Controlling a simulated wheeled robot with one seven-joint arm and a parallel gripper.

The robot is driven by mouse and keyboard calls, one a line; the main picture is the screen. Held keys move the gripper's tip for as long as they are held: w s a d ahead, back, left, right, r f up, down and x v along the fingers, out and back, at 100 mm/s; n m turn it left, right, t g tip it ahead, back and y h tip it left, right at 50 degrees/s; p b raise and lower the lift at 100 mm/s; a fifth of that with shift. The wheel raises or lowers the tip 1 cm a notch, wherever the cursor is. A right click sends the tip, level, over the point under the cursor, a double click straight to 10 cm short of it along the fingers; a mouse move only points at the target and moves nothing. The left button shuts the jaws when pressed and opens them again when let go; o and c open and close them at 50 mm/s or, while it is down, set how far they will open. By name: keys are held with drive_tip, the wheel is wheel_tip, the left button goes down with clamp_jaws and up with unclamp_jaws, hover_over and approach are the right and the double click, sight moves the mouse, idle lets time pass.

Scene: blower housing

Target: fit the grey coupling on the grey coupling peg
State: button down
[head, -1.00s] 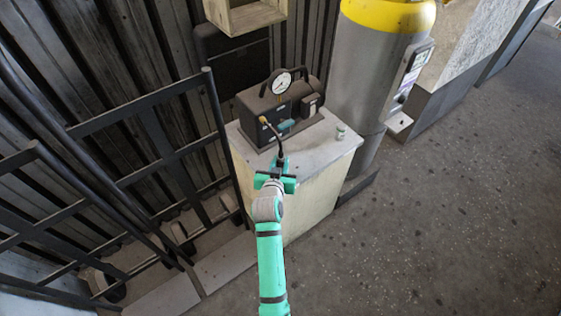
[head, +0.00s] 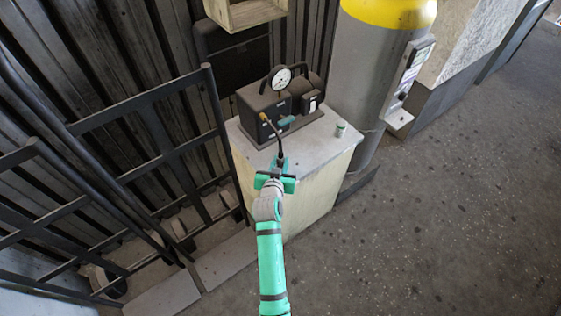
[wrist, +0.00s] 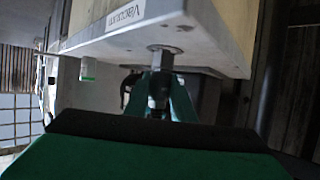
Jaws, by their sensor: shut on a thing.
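My gripper (head: 280,162) is shut at the front of the cabinet top, and its teal fingers also show in the wrist view (wrist: 160,98). It holds the grey coupling (wrist: 158,92) on the end of a black hose; the fingers hide most of the coupling. The wrist view is upside down. In it, a short dark grey fitting, seemingly the coupling peg (wrist: 165,52), stands from the cabinet surface in line with the fingers. I cannot tell whether coupling and peg touch. In the head view my gripper covers the peg.
The dark blower housing (head: 268,108) with a round gauge (head: 282,78) stands on the cabinet (head: 310,160). A small white-green cylinder (head: 341,128) stands to the right. A black rack (head: 150,155) is at left, a yellow-topped grey tank (head: 368,80) behind right. The floor at right is clear.

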drive_tip(key=shift+f, duration=0.15)
drive_tip(key=c, duration=1.4)
unclamp_jaws()
drive_tip(key=shift+c, duration=0.2)
drive_tip(key=shift+s, duration=0.1)
drive_tip(key=v, duration=1)
drive_tip(key=shift+s, duration=0.3)
drive_tip(key=shift+a, duration=0.1)
